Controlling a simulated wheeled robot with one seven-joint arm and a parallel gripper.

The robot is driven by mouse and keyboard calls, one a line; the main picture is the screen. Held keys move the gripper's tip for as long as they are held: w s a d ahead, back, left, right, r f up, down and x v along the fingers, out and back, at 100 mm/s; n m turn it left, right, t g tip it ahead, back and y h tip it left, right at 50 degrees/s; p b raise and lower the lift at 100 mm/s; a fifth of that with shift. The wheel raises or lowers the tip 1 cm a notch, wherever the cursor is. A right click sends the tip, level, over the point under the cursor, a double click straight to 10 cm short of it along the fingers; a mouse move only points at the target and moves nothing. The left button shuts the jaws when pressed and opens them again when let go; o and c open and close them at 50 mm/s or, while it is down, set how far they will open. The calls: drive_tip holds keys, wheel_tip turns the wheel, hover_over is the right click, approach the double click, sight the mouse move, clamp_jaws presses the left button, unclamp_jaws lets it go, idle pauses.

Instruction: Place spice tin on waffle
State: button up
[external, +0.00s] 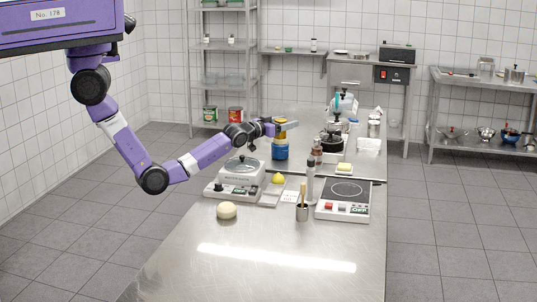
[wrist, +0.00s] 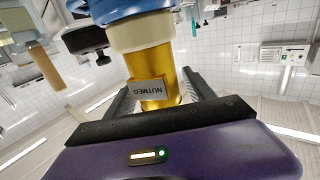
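The spice tin is a gold cylinder labelled NUTMEG (wrist: 155,70), also seen in the external view (external: 280,125). My gripper (wrist: 158,92) has a finger on each side of it and appears shut on it. In the external view my gripper (external: 269,128) reaches in from the left at the tin's height. The tin is right above a blue container (external: 280,153). In the wrist view, turned upside down, a cream band (wrist: 143,34) lies between the tin and the blue thing. I cannot tell whether they touch. I cannot pick out the waffle for certain.
The near table is clear.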

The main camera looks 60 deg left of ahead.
drive_tip(key=shift+r, duration=0.15)
drive_tip(key=s+d+b, duration=0.1)
drive_tip(key=s, duration=1.1)
drive_tip(key=shift+d+b, duration=0.3)
drive_tip(key=shift+b, duration=0.1)
